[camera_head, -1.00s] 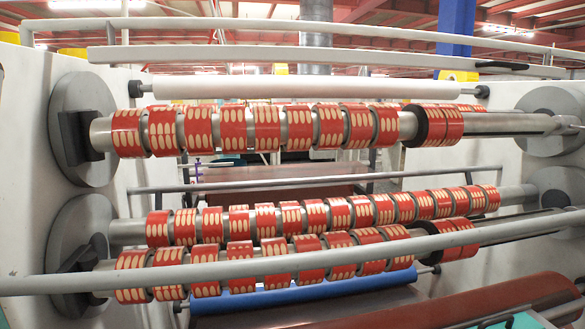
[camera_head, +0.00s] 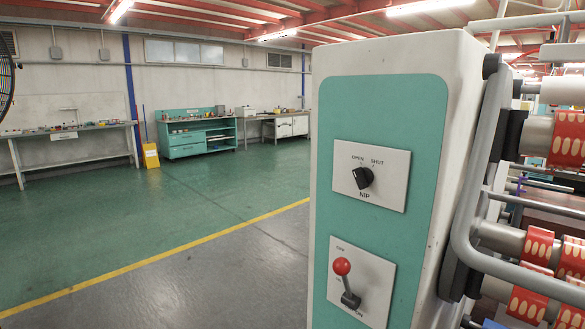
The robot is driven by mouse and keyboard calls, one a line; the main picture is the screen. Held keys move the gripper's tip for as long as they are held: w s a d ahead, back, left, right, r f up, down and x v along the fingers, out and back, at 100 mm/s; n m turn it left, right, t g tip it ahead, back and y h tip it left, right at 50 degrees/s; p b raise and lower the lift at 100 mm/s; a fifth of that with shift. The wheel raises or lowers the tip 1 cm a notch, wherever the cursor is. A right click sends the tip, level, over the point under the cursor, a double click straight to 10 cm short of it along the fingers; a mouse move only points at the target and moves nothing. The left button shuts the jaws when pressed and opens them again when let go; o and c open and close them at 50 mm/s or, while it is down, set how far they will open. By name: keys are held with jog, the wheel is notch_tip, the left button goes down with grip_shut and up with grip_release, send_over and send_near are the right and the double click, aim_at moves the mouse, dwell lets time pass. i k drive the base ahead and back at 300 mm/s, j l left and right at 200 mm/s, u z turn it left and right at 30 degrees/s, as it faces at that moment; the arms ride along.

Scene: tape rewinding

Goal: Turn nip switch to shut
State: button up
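The nip switch (camera_head: 363,178) is a black rotary knob on a white plate (camera_head: 395,193) labelled OPEN at upper left, SHUT at upper right and NIP below. The knob's pointer seems to lean up and left, towards OPEN. The plate is on the teal front panel (camera_head: 420,125) of the machine's white side housing, right of centre. My gripper is not in view.
A lever with a red ball (camera_head: 342,266) is on a second plate below the switch. Grey rails (camera_head: 469,200) and rollers with red tape stick out at right. The floor (camera_head: 210,230) at left is clear, with a yellow line. Workbenches (camera_head: 197,137) stand along the far wall.

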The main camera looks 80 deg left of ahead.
aim_at(364, 177)
jog(key=k+j+u, duration=0.25)
jog(key=j, duration=0.2)
jog(key=j+u, duration=0.25)
jog(key=j, duration=0.15)
jog(key=k+j+u, duration=0.25)
jog(key=j, duration=1)
jog(key=k+j, duration=0.15)
jog(key=j, duration=0.65)
jog(key=u, duration=0.05)
